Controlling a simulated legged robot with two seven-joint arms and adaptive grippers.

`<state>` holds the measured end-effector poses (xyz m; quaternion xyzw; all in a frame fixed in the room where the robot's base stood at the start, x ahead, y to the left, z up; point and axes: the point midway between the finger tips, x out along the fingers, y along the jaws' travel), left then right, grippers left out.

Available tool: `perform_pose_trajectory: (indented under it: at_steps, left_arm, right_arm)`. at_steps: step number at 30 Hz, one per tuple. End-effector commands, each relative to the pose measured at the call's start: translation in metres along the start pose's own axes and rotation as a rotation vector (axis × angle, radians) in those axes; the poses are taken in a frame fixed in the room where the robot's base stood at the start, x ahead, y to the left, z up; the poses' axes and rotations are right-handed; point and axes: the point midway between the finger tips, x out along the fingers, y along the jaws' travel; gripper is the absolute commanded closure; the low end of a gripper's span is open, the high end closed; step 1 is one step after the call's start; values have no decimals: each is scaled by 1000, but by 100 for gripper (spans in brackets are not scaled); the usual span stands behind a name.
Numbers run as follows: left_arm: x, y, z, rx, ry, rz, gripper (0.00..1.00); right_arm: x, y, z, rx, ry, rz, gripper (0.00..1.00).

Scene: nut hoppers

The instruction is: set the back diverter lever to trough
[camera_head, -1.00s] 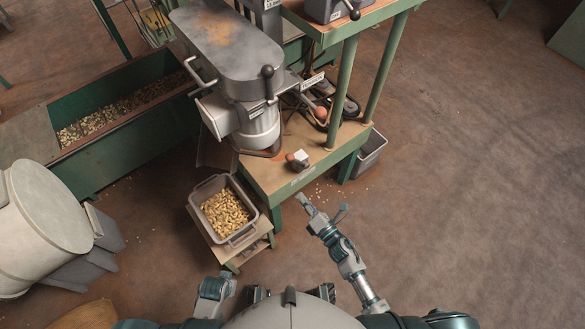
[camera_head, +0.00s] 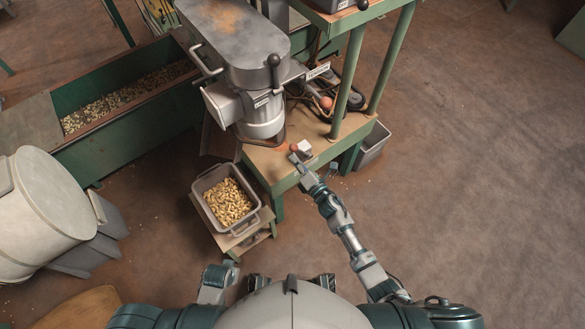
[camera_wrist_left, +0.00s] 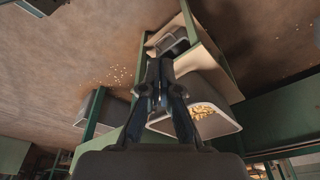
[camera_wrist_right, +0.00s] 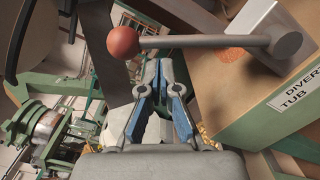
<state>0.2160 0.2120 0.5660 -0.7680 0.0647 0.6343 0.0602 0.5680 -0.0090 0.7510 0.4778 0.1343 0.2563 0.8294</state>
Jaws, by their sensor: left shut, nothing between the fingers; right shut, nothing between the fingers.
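A diverter lever with a red ball knob (camera_wrist_right: 123,42) and a grey shaft shows large in the right wrist view. Its shaft runs right to a grey pivot beside a label reading "DIVERT… TUB". In the head view a small pale lever block (camera_head: 304,148) with a red knob stands on the near bench corner. Another red ball (camera_head: 326,102) is farther back on the bench; I cannot tell which one is called back. My right gripper (camera_head: 294,158) is shut and empty, just below the near knob, with no clear contact. My left gripper (camera_wrist_left: 158,70) is shut and empty, away from the levers.
A grey hopper machine (camera_head: 235,40) with a black-knobbed handle stands on the bench (camera_head: 265,165). A bin of nuts (camera_head: 250,218) sits on a low stand left of the bench. Green posts rise behind the levers. Floor to the right is open.

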Motion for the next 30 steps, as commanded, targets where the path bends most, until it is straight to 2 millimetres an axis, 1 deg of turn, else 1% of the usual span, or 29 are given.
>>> perform_pose_trajectory:
  at_steps: [3, 14, 18, 19, 21, 30]
  left_arm:
    - [3, 2, 0, 0, -1, 0, 100]
    - [5, 0, 0, 0, -1, 3, 100]
    - [5, 0, 0, 0, 2, 3, 100]
    - [6, 0, 1, 0, 2, 3, 100]
    - [16, 0, 4, 1, -6, 2, 100]
    - [24, 0, 5, 3, -2, 3, 100]
  right_arm:
    - [0, -1, 5, 2, 0, 0, 100]
    - [2, 0, 4, 1, 1, -2, 100]
    - [2, 1, 7, 18, 1, -3, 100]
    - [2, 1, 8, 25, 1, -3, 100]
    - [2, 2, 10, 42, 1, -4, 100]
    - [1, 1, 17, 92, 0, -6, 100]
